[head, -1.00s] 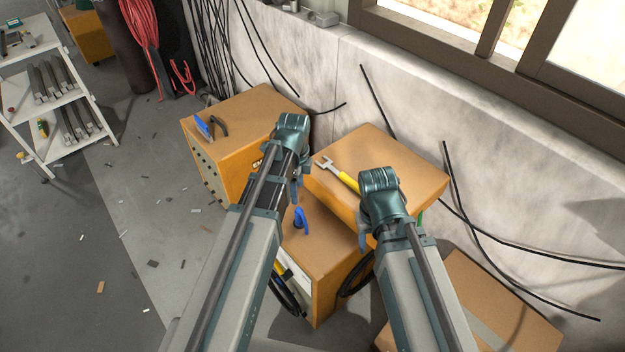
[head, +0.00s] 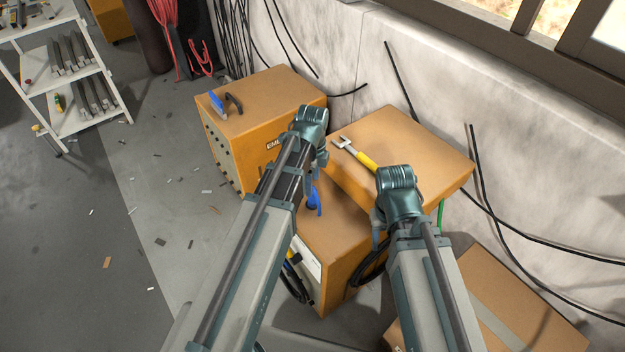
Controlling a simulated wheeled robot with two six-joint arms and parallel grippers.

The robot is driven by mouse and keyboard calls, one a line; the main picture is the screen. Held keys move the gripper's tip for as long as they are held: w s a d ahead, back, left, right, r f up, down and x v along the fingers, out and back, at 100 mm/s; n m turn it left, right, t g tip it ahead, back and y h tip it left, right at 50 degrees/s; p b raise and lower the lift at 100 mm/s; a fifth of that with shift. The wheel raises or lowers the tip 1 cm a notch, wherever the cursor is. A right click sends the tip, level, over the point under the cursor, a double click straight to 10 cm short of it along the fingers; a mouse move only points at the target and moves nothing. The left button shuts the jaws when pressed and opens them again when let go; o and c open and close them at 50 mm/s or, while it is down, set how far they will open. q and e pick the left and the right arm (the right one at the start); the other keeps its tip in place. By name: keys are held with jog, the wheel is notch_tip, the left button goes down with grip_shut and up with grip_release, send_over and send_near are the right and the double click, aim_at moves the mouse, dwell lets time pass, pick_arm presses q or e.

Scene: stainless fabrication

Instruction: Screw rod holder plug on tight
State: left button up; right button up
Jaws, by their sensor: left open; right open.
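I cannot single out the rod holder plug with certainty. A small yellow-and-black piece (head: 292,262) and dark cable loops show at the front of the low middle orange machine (head: 340,235), partly behind my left arm. A blue-handled item (head: 314,200) stands on that machine's top, just below my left gripper. My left gripper (head: 318,165) hangs over the machine, pointing away and down; it is open, its fingers mostly hidden behind its wrist. My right gripper (head: 378,228) is open by the front of the right orange machine, its fingers also largely hidden. I see nothing held in either.
A yellow-handled wrench-like tool (head: 358,155) lies on the right orange machine (head: 425,145). The left orange machine (head: 262,108) carries a blue-and-black tool (head: 217,103). A cardboard box (head: 545,325) sits lower right. Cables hang along the wall. Scrap litters open floor at left.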

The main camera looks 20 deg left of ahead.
pick_arm(q)
notch_tip(320, 180, down, 7)
jog(key=b, duration=0.5)
jog(key=shift+r, duration=0.2)
jog(key=shift+r, duration=0.1)
grip_shut()
